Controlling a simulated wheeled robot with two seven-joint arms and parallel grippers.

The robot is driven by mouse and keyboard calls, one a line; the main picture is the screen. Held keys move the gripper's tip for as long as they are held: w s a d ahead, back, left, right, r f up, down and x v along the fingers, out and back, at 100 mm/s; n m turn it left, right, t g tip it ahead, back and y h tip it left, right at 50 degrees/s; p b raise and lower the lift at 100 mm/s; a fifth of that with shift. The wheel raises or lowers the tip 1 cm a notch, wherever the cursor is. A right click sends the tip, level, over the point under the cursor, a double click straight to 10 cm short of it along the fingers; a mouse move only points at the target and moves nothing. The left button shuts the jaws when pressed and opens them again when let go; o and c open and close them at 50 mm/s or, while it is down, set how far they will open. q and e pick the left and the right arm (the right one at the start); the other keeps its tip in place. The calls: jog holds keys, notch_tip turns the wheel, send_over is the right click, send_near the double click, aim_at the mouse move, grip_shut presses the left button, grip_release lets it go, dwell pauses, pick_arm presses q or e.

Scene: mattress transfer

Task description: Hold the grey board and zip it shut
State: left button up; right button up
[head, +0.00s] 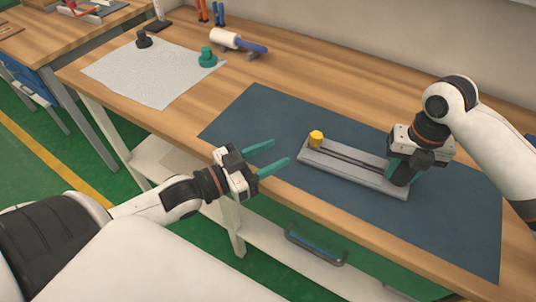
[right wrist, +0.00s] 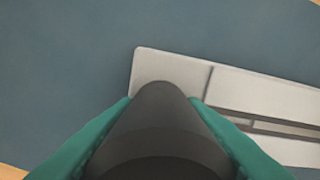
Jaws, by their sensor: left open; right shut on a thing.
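The grey board (head: 330,172) lies on the blue-grey mat, with a dark zip track (head: 350,157) along its length. A yellow knob (head: 316,138) stands at its left end. My right gripper (head: 404,178) is at the board's right end, shut on a dark rounded piece (head: 401,174). In the right wrist view this dark piece (right wrist: 160,130) sits between the green fingers, in front of the board's end (right wrist: 155,68); what lies under it is hidden. My left gripper (head: 279,151) is open and empty, left of the board and apart from it, at the table's front edge.
The blue-grey mat (head: 255,105) leaves free room around the board. A white cloth (head: 140,75) with a black knob (head: 143,39) and a green knob (head: 207,57) lies at the back left. A white roll on a blue holder (head: 237,42) stands behind.

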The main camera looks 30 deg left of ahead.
pick_arm(q)
jog(key=shift+s, duration=0.15)
pick_arm(e)
jog(key=o, duration=1.3)
jog(key=shift+r, duration=0.15)
